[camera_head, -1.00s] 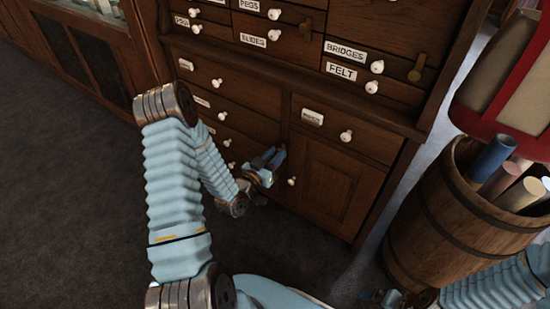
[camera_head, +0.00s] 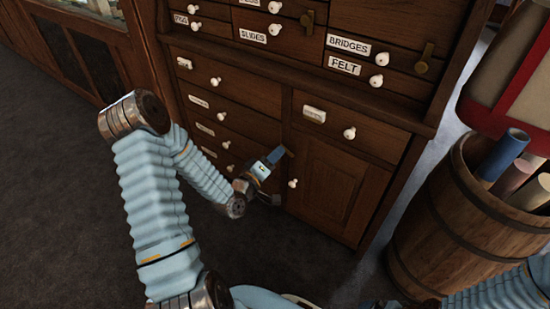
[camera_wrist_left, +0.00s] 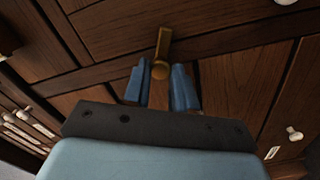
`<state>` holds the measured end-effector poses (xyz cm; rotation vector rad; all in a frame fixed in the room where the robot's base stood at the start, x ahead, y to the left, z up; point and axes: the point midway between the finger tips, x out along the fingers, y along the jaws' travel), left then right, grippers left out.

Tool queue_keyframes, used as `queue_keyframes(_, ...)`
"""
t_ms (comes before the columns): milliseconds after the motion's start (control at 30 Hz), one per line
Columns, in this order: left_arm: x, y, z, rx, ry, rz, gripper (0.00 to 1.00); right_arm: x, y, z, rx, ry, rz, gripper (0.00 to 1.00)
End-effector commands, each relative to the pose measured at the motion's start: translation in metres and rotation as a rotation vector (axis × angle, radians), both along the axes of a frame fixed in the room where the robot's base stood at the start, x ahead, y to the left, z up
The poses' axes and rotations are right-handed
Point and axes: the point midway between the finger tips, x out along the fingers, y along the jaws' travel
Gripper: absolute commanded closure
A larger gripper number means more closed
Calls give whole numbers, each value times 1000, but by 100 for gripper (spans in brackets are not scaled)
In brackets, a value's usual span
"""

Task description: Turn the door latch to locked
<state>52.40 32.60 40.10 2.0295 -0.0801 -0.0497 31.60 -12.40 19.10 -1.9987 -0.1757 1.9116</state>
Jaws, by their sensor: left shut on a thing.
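My left gripper (camera_head: 279,155) is at the front of the wooden cabinet, beside the left edge of the small lower door (camera_head: 335,190). In the left wrist view its two blue fingers (camera_wrist_left: 160,86) stand on either side of the round lower end of a brass latch (camera_wrist_left: 162,50). The gripper is shut on this latch. The latch's bar points up in that picture, away from the fingers. In the head view the gripper hides the latch. Of my right arm (camera_head: 500,288), only part shows at the bottom right; the gripper's fingers cannot be made out.
The door has a white knob (camera_head: 292,183) close to my left gripper. Labelled drawers with white knobs (camera_head: 350,132) surround it. Another brass fitting (camera_head: 425,58) is higher on the right. A wooden barrel (camera_head: 440,225) with rolled tubes stands right of the cabinet. Open dark floor (camera_head: 60,200) lies left.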

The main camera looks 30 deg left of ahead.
Motion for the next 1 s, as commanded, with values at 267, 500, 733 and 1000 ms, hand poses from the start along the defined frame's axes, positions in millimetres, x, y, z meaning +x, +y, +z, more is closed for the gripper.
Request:
queue_keyframes(267,0,1,-1,-233,19,3,100,0,0,0,0,0,0,0)
queue_keyframes(500,0,1,-1,-378,31,3,100,0,0,1,0,0,0,0)
queue_keyframes(733,0,1,-1,-452,36,2,100,0,0,2,0,-1,0,0)
queue_keyframes(1000,0,1,-2,-475,38,1,100,0,0,2,0,-1,0,0)
